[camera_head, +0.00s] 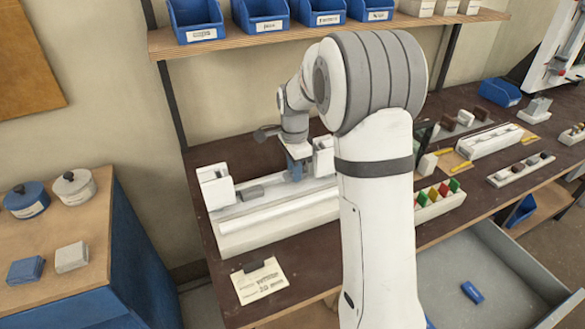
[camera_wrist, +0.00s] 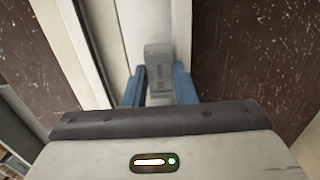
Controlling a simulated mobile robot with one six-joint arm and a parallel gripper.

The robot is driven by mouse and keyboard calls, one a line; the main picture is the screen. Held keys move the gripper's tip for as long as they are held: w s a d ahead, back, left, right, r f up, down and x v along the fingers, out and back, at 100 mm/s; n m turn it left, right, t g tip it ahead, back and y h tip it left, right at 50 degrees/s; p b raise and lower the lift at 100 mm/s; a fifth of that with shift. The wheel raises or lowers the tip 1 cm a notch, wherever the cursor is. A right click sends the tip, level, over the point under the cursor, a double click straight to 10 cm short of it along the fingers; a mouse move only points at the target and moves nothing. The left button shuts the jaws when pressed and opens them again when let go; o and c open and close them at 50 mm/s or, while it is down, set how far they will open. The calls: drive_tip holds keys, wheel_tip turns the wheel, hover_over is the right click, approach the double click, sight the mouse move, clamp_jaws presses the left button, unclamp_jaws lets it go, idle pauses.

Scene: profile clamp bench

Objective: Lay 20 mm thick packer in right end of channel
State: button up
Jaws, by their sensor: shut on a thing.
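The long pale channel (camera_head: 280,212) lies on the dark bench, with a white upright block (camera_head: 215,186) at its left end and another (camera_head: 323,157) near its right end. A grey block (camera_head: 250,193) lies in its left part. My gripper (camera_head: 295,172) is over the right part of the channel, pointing down. In the wrist view, my gripper's blue fingers (camera_wrist: 159,90) are shut on a grey packer (camera_wrist: 158,68) with dark lettering too small to read. The pale channel (camera_wrist: 133,25) is beneath it. I cannot tell whether the packer touches the channel floor.
A paper card (camera_head: 261,281) lies in front of the channel. A tray of coloured pieces (camera_head: 438,196) stands to the right, near an open drawer (camera_head: 490,275). Blue bins (camera_head: 196,20) line the shelf above. My arm hides part of the bench.

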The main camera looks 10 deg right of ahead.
drive_tip(key=o, duration=1)
drive_tip(key=shift+o, duration=0.2)
drive_tip(key=shift+r+p, duration=2.85)
drive_tip(key=shift+r, duration=1.2)
